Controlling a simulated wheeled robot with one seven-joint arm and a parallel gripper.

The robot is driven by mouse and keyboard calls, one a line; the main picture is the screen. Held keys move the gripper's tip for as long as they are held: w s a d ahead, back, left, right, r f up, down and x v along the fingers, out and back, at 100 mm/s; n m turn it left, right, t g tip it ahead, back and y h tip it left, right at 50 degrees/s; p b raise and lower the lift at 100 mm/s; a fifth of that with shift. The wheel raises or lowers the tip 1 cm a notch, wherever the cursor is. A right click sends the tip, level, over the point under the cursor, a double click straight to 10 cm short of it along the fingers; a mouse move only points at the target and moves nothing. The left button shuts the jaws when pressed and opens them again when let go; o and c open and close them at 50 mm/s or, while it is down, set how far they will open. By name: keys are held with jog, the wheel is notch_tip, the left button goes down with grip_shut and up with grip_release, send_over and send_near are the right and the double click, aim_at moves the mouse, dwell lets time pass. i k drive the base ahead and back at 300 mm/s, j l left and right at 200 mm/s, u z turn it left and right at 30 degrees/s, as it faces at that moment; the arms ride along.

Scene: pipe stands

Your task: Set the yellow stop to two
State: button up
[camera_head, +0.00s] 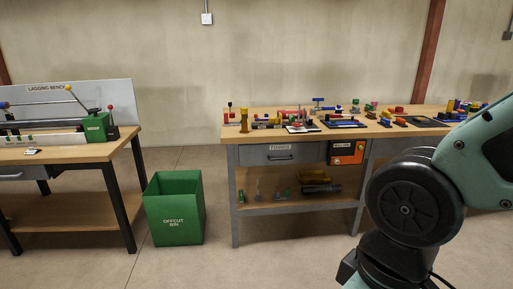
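A small yellow upright piece (244,121) stands at the left front of the right workbench (232,140). Another yellow knob (68,88) tips a lever on the machine of the lagging bench at left. I cannot tell which yellow part is the stop, and no number marks can be read at this distance. My arm fills the right side of the view. My gripper is out of view, so what it does is hidden.
A green offcut bin (174,210) stands on the floor between the benches. The right bench carries many small coloured fittings, with a grey drawer (282,154) and orange box (346,152) below. The lagging bench (60,153) is at left. The floor in front is clear.

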aim_at(271, 120)
jog(key=i+u, duration=0.1)
jog(key=i, duration=0.55)
jog(key=i+l+u, duration=0.1)
jog(key=i, duration=0.55)
jog(key=i+l+u, duration=0.15)
jog(key=i, duration=0.45)
jog(key=i+l+u, duration=0.4)
jog(key=i, duration=0.15)
jog(key=i+l+u, duration=0.4)
jog(key=i+j, duration=0.05)
jog(key=i, duration=0.1)
